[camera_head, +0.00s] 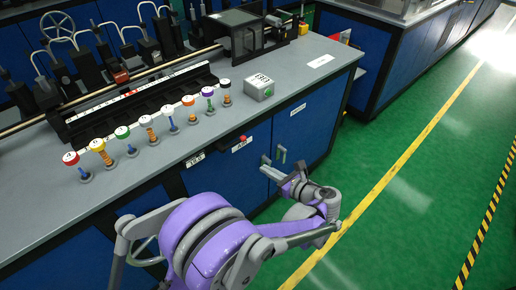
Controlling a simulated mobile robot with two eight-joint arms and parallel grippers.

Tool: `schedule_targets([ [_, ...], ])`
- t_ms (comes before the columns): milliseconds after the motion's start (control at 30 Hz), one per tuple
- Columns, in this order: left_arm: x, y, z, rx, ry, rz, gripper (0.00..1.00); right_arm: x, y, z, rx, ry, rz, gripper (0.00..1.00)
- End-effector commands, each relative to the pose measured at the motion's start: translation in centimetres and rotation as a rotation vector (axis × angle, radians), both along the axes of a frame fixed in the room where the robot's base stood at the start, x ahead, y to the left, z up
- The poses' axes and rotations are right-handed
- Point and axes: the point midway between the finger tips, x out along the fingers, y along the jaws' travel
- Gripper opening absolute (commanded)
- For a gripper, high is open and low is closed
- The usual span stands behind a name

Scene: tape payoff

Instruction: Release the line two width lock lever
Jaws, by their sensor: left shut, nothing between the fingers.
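I cannot single out the line two width lock lever. On the bench, a long black machine (140,107) carries a rail, a white scale strip (182,75) and several upright black units with thin loop handles. One unit has a small red part (121,77). My left gripper (268,165) is shut and empty. It hangs in front of the blue cabinet doors, below the bench's front edge and well apart from the machine. My right gripper is not in view.
A row of colour-topped knobs on posts, such as a red one (71,158), stands along the bench front (120,192). A small red knob (243,138) is at the front edge. The green floor (420,150) at right is clear.

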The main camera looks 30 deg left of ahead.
Motion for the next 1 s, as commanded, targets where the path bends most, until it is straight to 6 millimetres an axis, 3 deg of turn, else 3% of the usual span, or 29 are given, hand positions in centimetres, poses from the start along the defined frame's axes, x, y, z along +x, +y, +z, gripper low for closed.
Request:
schedule_targets([
  [400,0.1,-0.1,-0.1,0.015,0.009,-0.003,0.00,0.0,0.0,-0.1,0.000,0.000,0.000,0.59],
  [567,0.5,0.8,-0.5,0.015,0.008,-0.002,0.00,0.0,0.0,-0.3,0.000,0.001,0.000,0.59],
  [1000,3.6,8.7,-3.0,0.015,0.008,0.000,0.00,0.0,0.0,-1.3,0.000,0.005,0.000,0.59],
])
